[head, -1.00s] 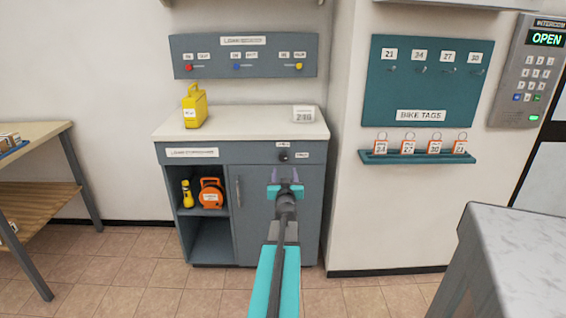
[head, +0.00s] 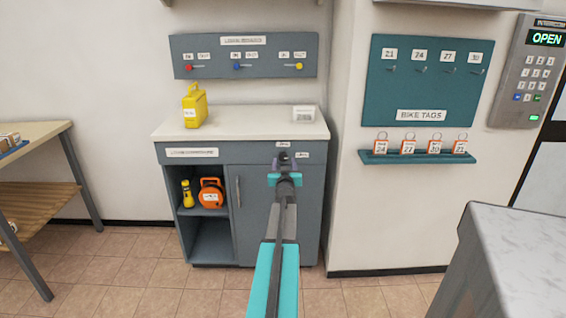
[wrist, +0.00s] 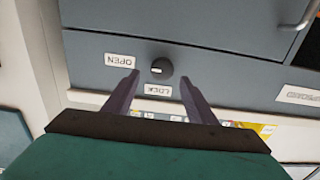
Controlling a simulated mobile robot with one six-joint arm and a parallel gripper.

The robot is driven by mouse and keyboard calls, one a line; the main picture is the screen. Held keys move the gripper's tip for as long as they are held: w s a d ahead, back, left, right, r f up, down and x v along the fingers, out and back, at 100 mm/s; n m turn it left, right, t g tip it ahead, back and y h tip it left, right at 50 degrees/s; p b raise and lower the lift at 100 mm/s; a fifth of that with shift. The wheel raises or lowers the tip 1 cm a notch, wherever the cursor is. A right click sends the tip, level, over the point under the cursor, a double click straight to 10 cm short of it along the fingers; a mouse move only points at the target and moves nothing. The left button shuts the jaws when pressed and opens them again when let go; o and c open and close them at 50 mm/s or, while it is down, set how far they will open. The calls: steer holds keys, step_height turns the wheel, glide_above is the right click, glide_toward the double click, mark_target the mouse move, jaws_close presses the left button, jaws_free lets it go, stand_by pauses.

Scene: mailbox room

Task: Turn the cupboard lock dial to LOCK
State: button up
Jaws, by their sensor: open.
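The dark round lock dial (wrist: 161,68) sits on the grey cupboard's (head: 252,182) upper front panel. In the upside-down wrist view, its white mark points left, toward the OPEN label (wrist: 120,61). The LOCK label (wrist: 158,88) is below the dial there. In the head view, LOCK is above the dial (head: 283,144) and OPEN is to its right (head: 302,155). My gripper (head: 284,161) is open and in front of the dial, with the dial between its two purple fingers in the wrist view. I cannot tell whether the fingers touch it.
A yellow case (head: 194,108) and a small white sign (head: 303,114) stand on the cupboard top. The cupboard door handle (head: 238,192) is below left of the dial. A grey counter (head: 515,250) stands at the right. The floor before the cupboard is clear.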

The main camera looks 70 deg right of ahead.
mark_target(284, 157)
steer(key=shift+x, duration=1.8)
steer(key=c, duration=1)
steer(key=shift+a, duration=0.3)
steer(key=shift+c, duration=0.2)
steer(key=shift+d+r, duration=0.1)
steer(key=shift+d, duration=0.2)
